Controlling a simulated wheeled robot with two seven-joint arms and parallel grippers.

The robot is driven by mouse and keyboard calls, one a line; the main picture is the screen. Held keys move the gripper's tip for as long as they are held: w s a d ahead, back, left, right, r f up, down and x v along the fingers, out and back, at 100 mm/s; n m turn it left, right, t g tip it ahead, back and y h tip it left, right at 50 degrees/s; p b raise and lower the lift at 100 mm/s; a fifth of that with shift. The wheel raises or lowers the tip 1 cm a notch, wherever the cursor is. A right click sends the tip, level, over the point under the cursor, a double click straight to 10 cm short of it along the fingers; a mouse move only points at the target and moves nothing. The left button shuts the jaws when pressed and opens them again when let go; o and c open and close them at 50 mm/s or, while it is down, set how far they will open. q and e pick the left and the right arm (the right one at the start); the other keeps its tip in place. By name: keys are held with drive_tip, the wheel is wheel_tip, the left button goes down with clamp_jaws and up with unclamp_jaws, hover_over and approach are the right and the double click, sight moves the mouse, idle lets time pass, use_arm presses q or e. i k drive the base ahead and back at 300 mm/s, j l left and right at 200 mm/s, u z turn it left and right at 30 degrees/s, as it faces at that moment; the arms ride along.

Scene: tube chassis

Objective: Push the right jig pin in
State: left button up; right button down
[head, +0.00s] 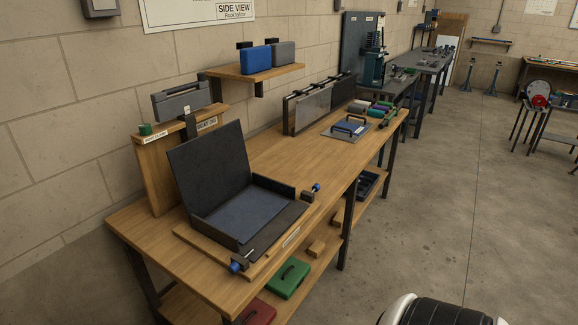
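A jig with a wooden base (291,236) lies on the near part of the workbench. It holds an open black, tray-like chassis with a blue floor (242,213) and a tall dark panel standing up behind it. The right jig pin (316,188) has a blue knob and sticks out of a dark block at the jig's right corner. Another blue-knobbed pin (236,267) shows at the jig's near front corner. How deep either pin sits is too small to tell. Neither of my grippers is in view.
The wooden workbench (276,156) is clear right of the jig. Farther along stand upright panels (313,107) and a flat plate with a handle (347,128). Green (288,278) and red (256,312) cases lie on the lower shelf. Open concrete floor (440,190) lies to the right.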

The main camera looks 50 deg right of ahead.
sight(316, 187)
drive_tip(key=l+u, duration=0.15)
drive_tip(key=l, duration=0.4)
drive_tip(key=k+l+u, duration=0.15)
drive_tip(key=l, duration=0.45)
drive_tip(key=l+u, duration=0.15)
drive_tip(key=l, duration=0.4)
drive_tip(key=k+l+u, duration=0.15)
drive_tip(key=l, duration=0.4)
drive_tip(key=k+l, duration=0.1)
drive_tip(key=l, duration=0.4)
drive_tip(key=k+l, duration=0.1)
drive_tip(key=l, duration=0.4)
drive_tip(key=k+l, duration=0.1)
drive_tip(key=l, duration=0.4)
drive_tip(key=k+l, duration=0.1)
drive_tip(key=l, duration=0.35)
drive_tip(key=k+l, duration=0.15)
drive_tip(key=l, duration=0.35)
drive_tip(key=k+l, duration=0.1)
drive_tip(key=l, duration=0.4)
